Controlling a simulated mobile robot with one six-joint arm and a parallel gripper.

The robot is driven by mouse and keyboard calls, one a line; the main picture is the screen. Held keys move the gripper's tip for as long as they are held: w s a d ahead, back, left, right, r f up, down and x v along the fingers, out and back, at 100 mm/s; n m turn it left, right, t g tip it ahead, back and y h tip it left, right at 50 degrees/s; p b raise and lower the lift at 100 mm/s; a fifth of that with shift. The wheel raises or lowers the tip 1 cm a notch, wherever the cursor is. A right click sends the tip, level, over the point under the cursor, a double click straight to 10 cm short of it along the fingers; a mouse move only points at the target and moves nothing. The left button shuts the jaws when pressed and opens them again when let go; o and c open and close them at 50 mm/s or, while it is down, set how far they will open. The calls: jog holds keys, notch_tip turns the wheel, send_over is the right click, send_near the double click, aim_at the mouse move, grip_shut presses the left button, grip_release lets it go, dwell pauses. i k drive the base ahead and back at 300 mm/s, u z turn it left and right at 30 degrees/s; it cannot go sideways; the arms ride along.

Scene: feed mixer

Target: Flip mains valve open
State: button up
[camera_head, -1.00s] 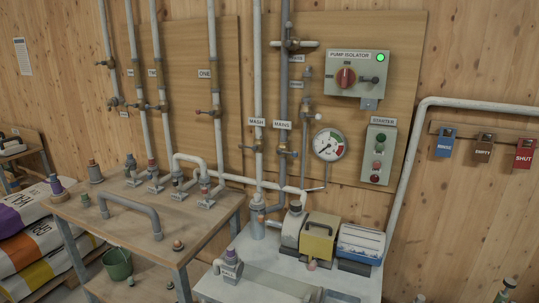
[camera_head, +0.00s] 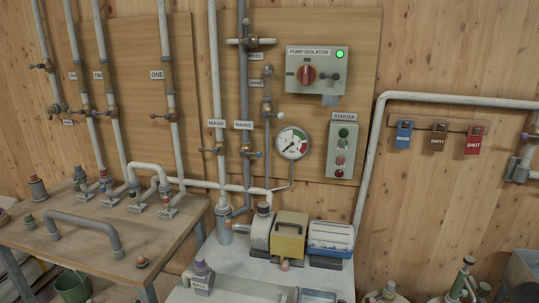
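The mains valve (camera_head: 246,151) sits on the dark vertical pipe just below a tag that appears to read MAINS (camera_head: 243,125). Its small handle has a blue tip (camera_head: 258,154) and points right, crosswise to the pipe. Left of it, the mash valve (camera_head: 218,150) sits on the pale pipe under the MASH tag (camera_head: 217,123), with its handle out to the left. My gripper is not in view.
A round gauge (camera_head: 292,143) and the starter box (camera_head: 342,148) are right of the valve. A pump with a yellow box (camera_head: 289,237) stands on the pale bench below. A wooden table (camera_head: 75,245) with pipe fittings is at left.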

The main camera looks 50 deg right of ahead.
aim_at(258, 154)
jog(key=u, duration=0.85)
jog(key=k, duration=0.1)
jog(key=z, duration=2.3)
jog(key=k, duration=0.95)
jog(key=u, duration=0.1)
jog(key=i, duration=0.7)
jog(key=u, duration=0.05)
